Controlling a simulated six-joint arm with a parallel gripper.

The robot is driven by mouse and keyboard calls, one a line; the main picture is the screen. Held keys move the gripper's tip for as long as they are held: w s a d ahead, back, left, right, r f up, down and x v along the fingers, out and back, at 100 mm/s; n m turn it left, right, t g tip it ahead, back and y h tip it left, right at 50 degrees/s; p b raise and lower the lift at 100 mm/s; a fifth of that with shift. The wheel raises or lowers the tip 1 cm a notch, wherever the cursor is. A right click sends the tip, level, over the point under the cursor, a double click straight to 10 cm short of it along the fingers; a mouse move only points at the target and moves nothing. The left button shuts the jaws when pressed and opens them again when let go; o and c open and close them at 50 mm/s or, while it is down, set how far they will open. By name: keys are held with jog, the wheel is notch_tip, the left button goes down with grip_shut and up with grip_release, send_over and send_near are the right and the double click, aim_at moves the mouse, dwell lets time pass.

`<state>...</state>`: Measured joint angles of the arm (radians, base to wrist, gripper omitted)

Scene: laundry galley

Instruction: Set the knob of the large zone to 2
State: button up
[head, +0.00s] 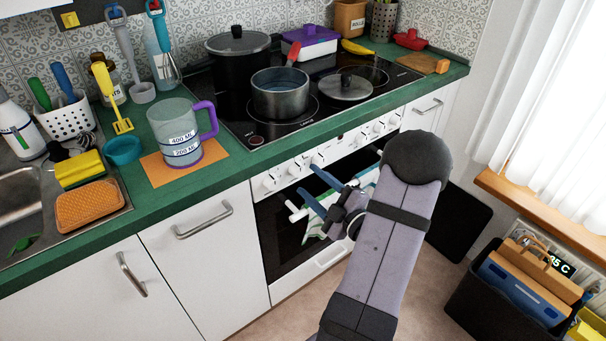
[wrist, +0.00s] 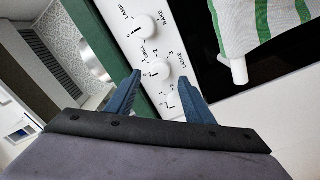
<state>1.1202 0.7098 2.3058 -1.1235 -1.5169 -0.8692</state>
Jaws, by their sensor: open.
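The white control panel (head: 330,156) on the oven front carries a row of white knobs. In the wrist view, a white knob (wrist: 157,73) sits between the blue fingertips of my gripper (wrist: 160,76), with the word LARGE printed to its right. Another white knob (wrist: 152,27) lies beyond it, by the words LAMP and BAKE. A further knob is partly seen nearer, between the fingers. Which knob LARGE belongs to, and its pointer setting, I cannot tell. In the head view, my gripper (head: 306,179) is open and empty in front of the panel's left part.
A green-striped towel (wrist: 250,22) hangs by a white handle (wrist: 238,70) on the dark oven front, right of my fingers. Pots, including a steel pot (head: 280,95), stand on the hob above. A measuring jug (head: 175,130) stands on the green counter at left.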

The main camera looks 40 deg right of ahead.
aim_at(300, 173)
jog(key=shift+w, duration=2.15)
jog(key=c, duration=1)
